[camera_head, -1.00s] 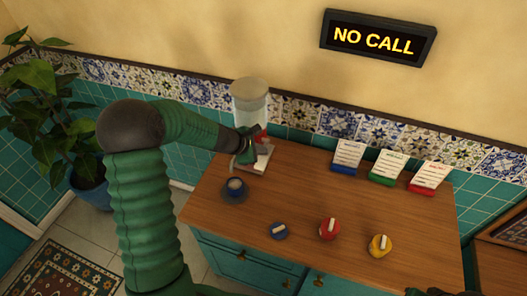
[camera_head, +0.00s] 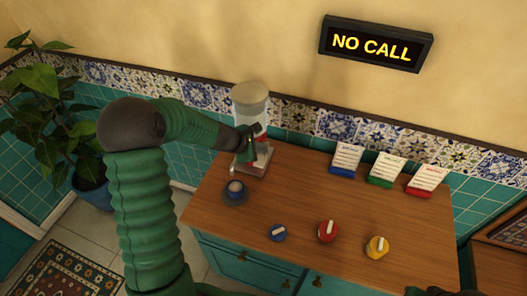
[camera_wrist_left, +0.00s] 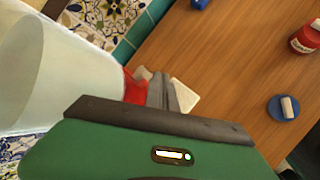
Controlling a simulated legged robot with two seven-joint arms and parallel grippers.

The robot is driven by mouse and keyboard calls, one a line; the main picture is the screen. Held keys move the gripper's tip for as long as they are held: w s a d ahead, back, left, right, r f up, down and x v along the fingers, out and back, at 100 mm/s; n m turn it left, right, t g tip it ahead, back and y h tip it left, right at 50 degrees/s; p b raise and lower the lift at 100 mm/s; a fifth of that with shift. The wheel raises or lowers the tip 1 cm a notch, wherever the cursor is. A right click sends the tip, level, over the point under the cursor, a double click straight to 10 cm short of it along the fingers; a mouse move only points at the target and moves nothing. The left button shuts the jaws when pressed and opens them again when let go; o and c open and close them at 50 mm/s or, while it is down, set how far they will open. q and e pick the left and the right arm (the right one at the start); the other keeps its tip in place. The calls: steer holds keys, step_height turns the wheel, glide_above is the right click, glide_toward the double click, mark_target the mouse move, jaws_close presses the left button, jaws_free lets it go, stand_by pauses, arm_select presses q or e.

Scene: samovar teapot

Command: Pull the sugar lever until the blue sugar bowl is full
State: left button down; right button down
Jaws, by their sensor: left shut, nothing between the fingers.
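The sugar dispenser (camera_head: 250,103), a pale clear cylinder with a lid, stands on a base at the back left of the counter. It fills the left of the left wrist view (camera_wrist_left: 20,75). A red part of it (camera_wrist_left: 135,88) shows by my fingers. My left gripper (camera_head: 247,148) is shut with nothing between its fingers, at the dispenser's red part; whether they touch is unclear. Its fingers show in the left wrist view (camera_wrist_left: 160,94). The blue sugar bowl (camera_head: 235,194) sits in front of the dispenser with whitish content. My right gripper (camera_head: 440,291) barely shows at the bottom edge.
Blue (camera_head: 277,233), red (camera_head: 328,231) and yellow (camera_head: 377,246) knobs with white bars sit along the counter front. Blue (camera_head: 346,157), green (camera_head: 387,169) and red (camera_head: 427,181) card stands are at the back. A sign reads NO CALL (camera_head: 376,43). The counter middle is clear.

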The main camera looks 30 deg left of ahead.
mark_target(262, 155)
arm_select(q)
steer(key=shift+r, duration=0.55)
steer(key=shift+w+r+p, duration=0.1)
steer(key=shift+r+p, duration=0.4)
steer(key=shift+p, duration=0.2)
step_height(262, 155, up, 4)
steer(key=p, duration=0.3)
steer(key=shift+w+r+p, duration=0.1)
steer(key=shift+p, duration=0.3)
